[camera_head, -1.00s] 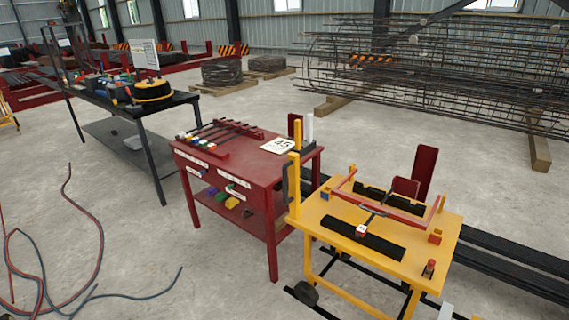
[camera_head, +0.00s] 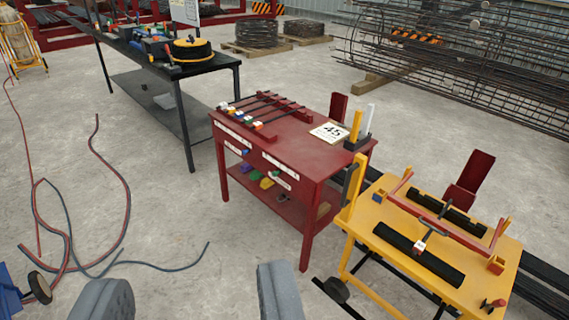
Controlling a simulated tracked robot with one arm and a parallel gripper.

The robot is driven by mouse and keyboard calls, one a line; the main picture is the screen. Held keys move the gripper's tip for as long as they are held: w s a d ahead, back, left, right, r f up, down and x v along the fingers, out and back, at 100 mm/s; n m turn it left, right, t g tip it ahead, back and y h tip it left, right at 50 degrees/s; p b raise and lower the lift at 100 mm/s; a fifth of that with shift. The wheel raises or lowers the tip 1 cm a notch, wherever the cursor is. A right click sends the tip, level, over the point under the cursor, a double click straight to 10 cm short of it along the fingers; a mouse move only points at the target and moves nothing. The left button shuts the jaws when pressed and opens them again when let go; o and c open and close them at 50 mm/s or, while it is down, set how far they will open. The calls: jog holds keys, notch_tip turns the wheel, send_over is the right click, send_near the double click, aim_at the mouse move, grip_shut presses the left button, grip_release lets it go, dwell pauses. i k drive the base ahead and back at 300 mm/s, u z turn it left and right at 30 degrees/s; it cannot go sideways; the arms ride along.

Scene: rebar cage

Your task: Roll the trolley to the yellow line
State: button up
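My gripper (camera_head: 190,296) shows at the bottom edge as two grey fingers, wide apart with only floor between them. A blue wheeled thing (camera_head: 10,297), cut off by the lower left edge, has a black wheel (camera_head: 39,287). A yellow bench (camera_head: 445,271) with a wheel (camera_head: 336,290) under its near side stands at the lower right, right of my gripper. I cannot tell which of these is the trolley. My gripper touches neither. No yellow line shows on the visible floor.
A red table (camera_head: 300,160) with tools and a "45" card stands ahead. A black bench (camera_head: 215,66) stands behind it to the left. Red and blue hoses (camera_head: 125,205) lie on the floor at left. A rebar cage (camera_head: 470,65) fills the back right. Floor between hoses and red table is clear.

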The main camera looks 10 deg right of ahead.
aim_at(459, 277)
jog(key=u, duration=0.4)
jog(key=i, duration=1.3)
jog(key=z, duration=0.5)
jog(key=i, duration=0.6)
jog(key=z, duration=0.5)
jog(key=k, duration=0.9)
jog(key=z, duration=0.2)
jog(key=i, duration=0.9)
jog(key=u, duration=0.05)
